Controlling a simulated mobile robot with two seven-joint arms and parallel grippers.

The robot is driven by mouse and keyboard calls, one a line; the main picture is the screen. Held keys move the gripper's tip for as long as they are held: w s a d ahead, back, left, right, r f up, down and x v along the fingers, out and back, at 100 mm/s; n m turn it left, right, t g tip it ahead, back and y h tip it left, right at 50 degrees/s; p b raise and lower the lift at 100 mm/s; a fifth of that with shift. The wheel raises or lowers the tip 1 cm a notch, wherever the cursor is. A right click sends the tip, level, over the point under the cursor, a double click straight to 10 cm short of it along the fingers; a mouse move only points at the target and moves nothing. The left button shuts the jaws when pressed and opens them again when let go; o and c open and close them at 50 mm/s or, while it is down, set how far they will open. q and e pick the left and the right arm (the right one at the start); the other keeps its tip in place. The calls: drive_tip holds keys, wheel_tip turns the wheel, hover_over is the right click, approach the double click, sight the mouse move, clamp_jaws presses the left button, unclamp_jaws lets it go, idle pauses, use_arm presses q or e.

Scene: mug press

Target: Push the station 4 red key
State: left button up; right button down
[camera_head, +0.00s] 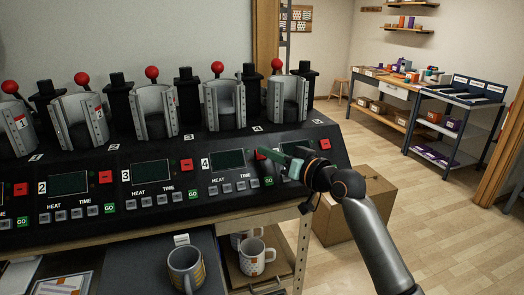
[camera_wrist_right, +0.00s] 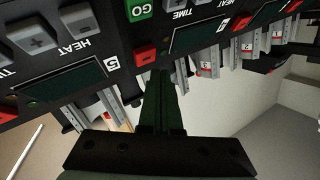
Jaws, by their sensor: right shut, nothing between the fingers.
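The station 4 panel has a dark display (camera_head: 227,159) with the number 4 on its left. The station 4 red key (camera_head: 260,154) is right of that display, partly covered by my right gripper (camera_head: 268,158). In the wrist view the red key (camera_wrist_right: 146,55) lies just beyond the tips of my right gripper (camera_wrist_right: 162,73), between the number 5 and the station 4 display. The fingers are shut and empty, pointing at the panel close to the key. I cannot tell whether they touch it. My left gripper is not in view.
The green GO key (camera_head: 194,195) and grey HEAT and TIME keys sit below the displays. The station 5 red key (camera_head: 325,144) is to the right. Mug presses (camera_head: 223,103) with red knobs stand behind. Mugs (camera_head: 186,268) sit below, and a cardboard box (camera_head: 352,210) is on the floor.

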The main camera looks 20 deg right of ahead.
drive_tip(key=s+r+p, duration=0.4)
drive_tip(key=p, duration=0.1)
drive_tip(key=shift+s, duration=0.2)
idle(0.3)
drive_tip(key=s+f+g+h, duration=0.2)
drive_tip(key=s+f, duration=0.2)
drive_tip(key=f, duration=1.3)
drive_tip(key=s+a+f+g+h, duration=0.1)
drive_tip(key=s+f+g+h, duration=0.2)
drive_tip(key=s+f, duration=2.1)
drive_tip(key=shift+s+a+f+n+g, duration=0.2)
drive_tip(key=shift+s+a+n+g, duration=0.3)
drive_tip(key=shift+s, duration=0.6)
drive_tip(key=shift+d, duration=0.15)
